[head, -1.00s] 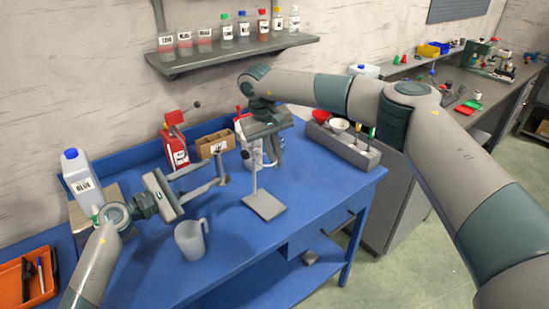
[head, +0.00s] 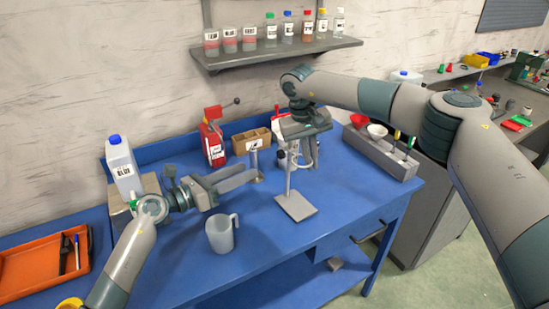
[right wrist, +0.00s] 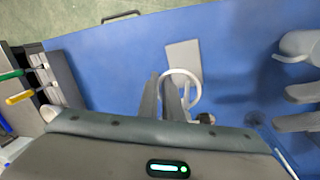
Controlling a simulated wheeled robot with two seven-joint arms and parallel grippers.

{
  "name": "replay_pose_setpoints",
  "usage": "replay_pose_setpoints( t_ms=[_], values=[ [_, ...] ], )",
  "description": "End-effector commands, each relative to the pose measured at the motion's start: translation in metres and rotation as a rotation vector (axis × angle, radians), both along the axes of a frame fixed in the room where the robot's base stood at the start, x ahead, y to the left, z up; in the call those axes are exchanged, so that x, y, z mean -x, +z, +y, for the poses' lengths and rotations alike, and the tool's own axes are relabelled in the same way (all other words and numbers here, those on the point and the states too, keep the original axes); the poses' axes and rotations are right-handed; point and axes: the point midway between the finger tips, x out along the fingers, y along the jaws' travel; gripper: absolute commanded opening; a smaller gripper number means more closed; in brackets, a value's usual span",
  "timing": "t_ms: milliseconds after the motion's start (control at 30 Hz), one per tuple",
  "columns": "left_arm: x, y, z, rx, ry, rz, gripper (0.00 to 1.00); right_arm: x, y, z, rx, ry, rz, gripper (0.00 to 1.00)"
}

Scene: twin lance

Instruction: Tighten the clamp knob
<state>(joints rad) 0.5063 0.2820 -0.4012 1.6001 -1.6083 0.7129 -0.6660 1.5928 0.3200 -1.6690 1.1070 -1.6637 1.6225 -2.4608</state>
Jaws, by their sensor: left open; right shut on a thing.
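The stand, with a grey base plate (head: 296,206) and thin upright rod, stands on the blue table; its base also shows in the right wrist view (right wrist: 183,55). A white ring (right wrist: 180,74) is beside the fingers of my right gripper (right wrist: 162,84). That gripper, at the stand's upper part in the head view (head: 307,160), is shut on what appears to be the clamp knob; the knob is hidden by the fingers. My left gripper (head: 250,176) is open and empty left of the stand, its fingers near a small grey metal post (head: 256,163).
A translucent jug (head: 221,235) stands in front of my left gripper. A grey rack (head: 382,155) is at right. The front right tabletop is clear.

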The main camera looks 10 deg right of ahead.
Motion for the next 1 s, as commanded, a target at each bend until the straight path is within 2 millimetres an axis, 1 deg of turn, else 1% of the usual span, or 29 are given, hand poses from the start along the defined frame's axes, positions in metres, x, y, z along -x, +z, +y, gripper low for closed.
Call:
replay_pose_setpoints(
  t_ms=[100, 1000],
  values=[
    [0.0014, -0.0005, -0.0001, 0.083, 0.007, 0.14, 0.41, -0.0003, 0.0008, 0.0001, 0.0, 0.0, -0.001, 0.0],
    [0.0103, 0.0011, 0.0002, 0.756, 0.055, 1.198, 0.41, -0.0003, 0.0009, 0.0001, 0.0, 0.0, -0.001, 0.0]
  ],
)
